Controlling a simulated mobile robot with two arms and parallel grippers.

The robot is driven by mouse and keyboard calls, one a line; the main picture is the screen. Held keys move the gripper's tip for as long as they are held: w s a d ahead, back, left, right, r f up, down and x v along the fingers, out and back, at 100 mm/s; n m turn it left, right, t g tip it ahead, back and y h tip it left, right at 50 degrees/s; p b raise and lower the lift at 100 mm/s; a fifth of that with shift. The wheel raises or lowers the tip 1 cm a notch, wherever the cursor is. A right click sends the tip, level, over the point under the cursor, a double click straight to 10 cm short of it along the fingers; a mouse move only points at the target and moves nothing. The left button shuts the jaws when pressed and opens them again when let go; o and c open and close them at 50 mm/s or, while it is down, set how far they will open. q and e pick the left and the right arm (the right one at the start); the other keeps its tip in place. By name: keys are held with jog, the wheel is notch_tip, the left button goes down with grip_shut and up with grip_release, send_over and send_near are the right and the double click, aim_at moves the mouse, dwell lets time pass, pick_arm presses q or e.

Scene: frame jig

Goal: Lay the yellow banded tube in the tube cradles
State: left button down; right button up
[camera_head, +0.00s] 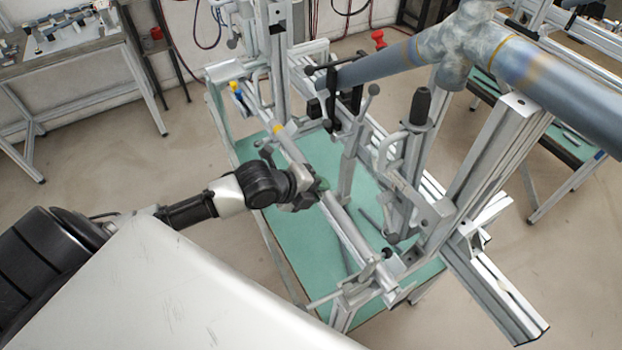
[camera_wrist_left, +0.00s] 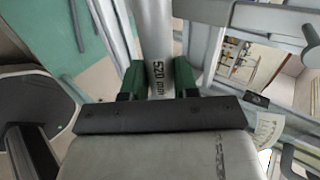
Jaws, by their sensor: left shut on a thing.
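The yellow banded tube (camera_head: 297,154) is a slim grey tube with a yellow band at its far end. It slants across the frame jig, above the green table top. My left gripper (camera_head: 321,187) is shut around the tube near its middle. In the left wrist view, the green fingertips (camera_wrist_left: 160,80) sit on both sides of the tube (camera_wrist_left: 152,35), which carries the marking "520 mm". The tube's near end runs toward a metal bracket with a black knob (camera_head: 387,253). I cannot tell whether the tube touches a cradle. My right gripper is not in view.
The jig's upright posts and clamps (camera_head: 414,135) stand close to the right of the tube. A large grey pipe assembly (camera_head: 390,66) rests above them. The green table top (camera_head: 290,240) is partly bare. A side table (camera_head: 75,45) stands at the back left.

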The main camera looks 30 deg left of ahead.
pick_arm(q)
jog(key=shift+w+r+b+x, duration=0.2)
jog(key=shift+b+x, duration=0.2)
jog(key=shift+x, duration=0.6)
jog(key=shift+w+r+b+x, duration=0.15)
jog(key=shift+b+x, duration=0.2)
jog(key=shift+x, duration=0.65)
jog(key=shift+s+f, duration=0.1)
jog(key=c, duration=0.8)
grip_release()
jog(key=shift+b+v, duration=1.05)
jog(key=shift+v, duration=4.3)
